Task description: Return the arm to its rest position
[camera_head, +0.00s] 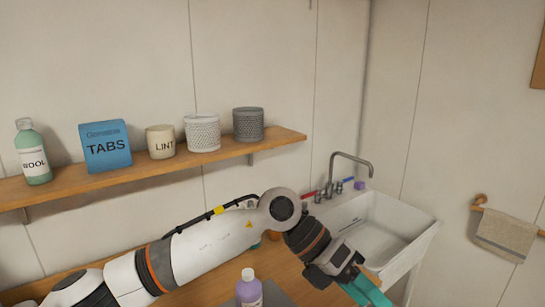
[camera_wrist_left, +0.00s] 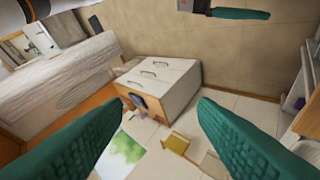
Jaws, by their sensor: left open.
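My left arm (camera_head: 205,248) comes in from the left in the head view and reaches across the wooden counter toward the sink. My left gripper (camera_head: 368,288) is at the lower right, in front of the sink basin. In the left wrist view, the two teal fingers of the left gripper (camera_wrist_left: 165,105) stand wide apart with nothing between them. A teal finger on a dark and white body, which looks like my right gripper (camera_wrist_left: 240,14), shows at the top edge of the wrist view. Whether it is open or shut is unclear.
A purple bottle (camera_head: 249,288) stands on the counter just below my arm. The white sink (camera_head: 400,240) has a grey faucet (camera_head: 350,157). A wall shelf (camera_head: 100,187) holds several containers.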

